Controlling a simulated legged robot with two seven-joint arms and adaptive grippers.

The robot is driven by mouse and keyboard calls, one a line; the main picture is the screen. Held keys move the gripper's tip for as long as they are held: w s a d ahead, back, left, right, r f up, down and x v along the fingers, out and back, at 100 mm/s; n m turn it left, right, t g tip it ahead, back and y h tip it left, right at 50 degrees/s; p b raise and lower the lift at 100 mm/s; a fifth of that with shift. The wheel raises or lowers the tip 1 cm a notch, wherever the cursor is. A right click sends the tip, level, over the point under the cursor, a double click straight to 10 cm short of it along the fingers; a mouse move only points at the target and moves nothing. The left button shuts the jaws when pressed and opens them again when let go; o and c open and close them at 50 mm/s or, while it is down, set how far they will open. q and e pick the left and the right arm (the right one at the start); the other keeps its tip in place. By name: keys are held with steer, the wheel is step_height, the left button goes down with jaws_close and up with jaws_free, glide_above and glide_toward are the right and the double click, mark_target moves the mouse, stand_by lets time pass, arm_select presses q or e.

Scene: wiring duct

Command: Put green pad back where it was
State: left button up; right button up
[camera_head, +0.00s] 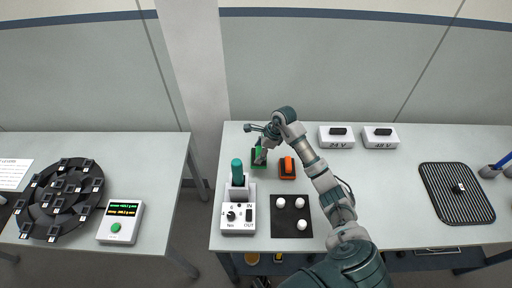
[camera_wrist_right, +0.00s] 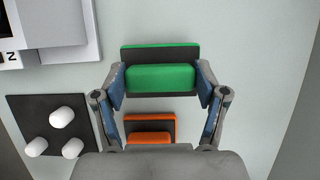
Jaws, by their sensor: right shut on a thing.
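The green pad (camera_head: 260,159), a green block on a dark plate, is at the back left of the middle table. My right gripper (camera_head: 263,147) reaches over it. In the right wrist view the two fingers of my right gripper (camera_wrist_right: 161,84) are shut on the sides of the green pad (camera_wrist_right: 160,75). The pad looks larger than the orange pad there, but I cannot tell whether it touches the table. The orange pad (camera_head: 288,168) sits just right of it, and below it in the wrist view (camera_wrist_right: 150,137). My left gripper is not in view.
A teal cylinder (camera_head: 237,170) stands in a white holder behind a control box (camera_head: 238,219). A black tile with white knobs (camera_head: 291,230) lies in front. White 24 V (camera_head: 337,141) and 48 V (camera_head: 380,142) boxes stand at the back. A ribbed mat (camera_head: 455,207) lies right.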

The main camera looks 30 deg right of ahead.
steer(key=w, duration=0.1)
steer(key=w+d, duration=0.1)
steer(key=w, duration=0.2)
steer(key=shift+w+d+f, duration=0.15)
steer(key=shift+w+f, duration=0.1)
steer(key=shift+w, duration=0.15)
steer(key=shift+f, duration=1.8)
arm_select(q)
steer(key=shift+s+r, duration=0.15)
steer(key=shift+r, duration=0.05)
arm_select(e)
steer(key=o, duration=1.1)
steer(key=shift+o, duration=0.2)
steer(key=shift+d, duration=0.1)
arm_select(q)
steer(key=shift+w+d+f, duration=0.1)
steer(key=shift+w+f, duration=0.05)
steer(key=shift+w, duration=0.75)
arm_select(e)
steer(key=v, duration=1.2)
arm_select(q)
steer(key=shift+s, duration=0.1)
arm_select(e)
steer(key=shift+r, duration=0.1)
